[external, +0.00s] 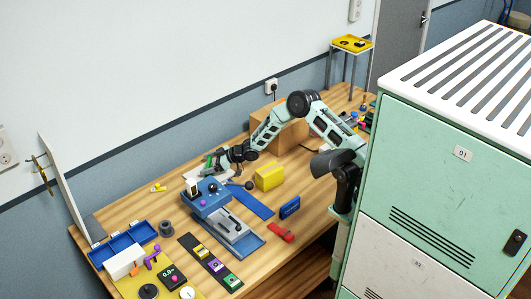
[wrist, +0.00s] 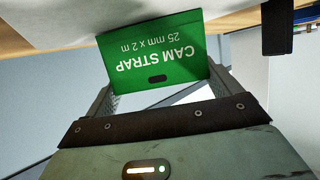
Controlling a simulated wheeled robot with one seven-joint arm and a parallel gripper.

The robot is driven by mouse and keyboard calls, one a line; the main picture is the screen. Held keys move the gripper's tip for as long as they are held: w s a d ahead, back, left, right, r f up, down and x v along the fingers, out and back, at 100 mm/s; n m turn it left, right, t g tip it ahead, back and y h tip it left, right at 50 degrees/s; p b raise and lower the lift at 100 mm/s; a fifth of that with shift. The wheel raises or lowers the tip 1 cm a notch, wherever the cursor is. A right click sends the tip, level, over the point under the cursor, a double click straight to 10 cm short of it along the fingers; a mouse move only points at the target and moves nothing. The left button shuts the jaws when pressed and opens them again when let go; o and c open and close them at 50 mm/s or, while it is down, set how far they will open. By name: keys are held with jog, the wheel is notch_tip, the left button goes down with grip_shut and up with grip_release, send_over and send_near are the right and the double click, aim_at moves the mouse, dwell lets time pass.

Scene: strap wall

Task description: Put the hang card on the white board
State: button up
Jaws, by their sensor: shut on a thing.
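My gripper (external: 222,158) is shut on the hang card, a green card (wrist: 155,62) with white CAM STRAP lettering and a dark slot. The lettering is upside down in the wrist view. In the external view the gripper is over the middle of the bench, behind the blue device, and the card is too small to make out clearly. A white board (external: 65,190) stands upright at the bench's left end, seen nearly edge-on, with a strap-like item hanging at its left edge. The gripper is well to the right of it.
A blue device (external: 206,197) stands in front of the gripper. A yellow block (external: 269,177) and a cardboard box (external: 290,134) are to the right. A blue tray (external: 125,244) lies near the white board. The bench (external: 137,206) has some bare room at back left.

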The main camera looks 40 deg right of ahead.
jog(key=shift+f, duration=0.1)
jog(key=o, duration=0.7)
jog(key=shift+b+v, duration=0.85)
jog(key=shift+v, duration=2.9)
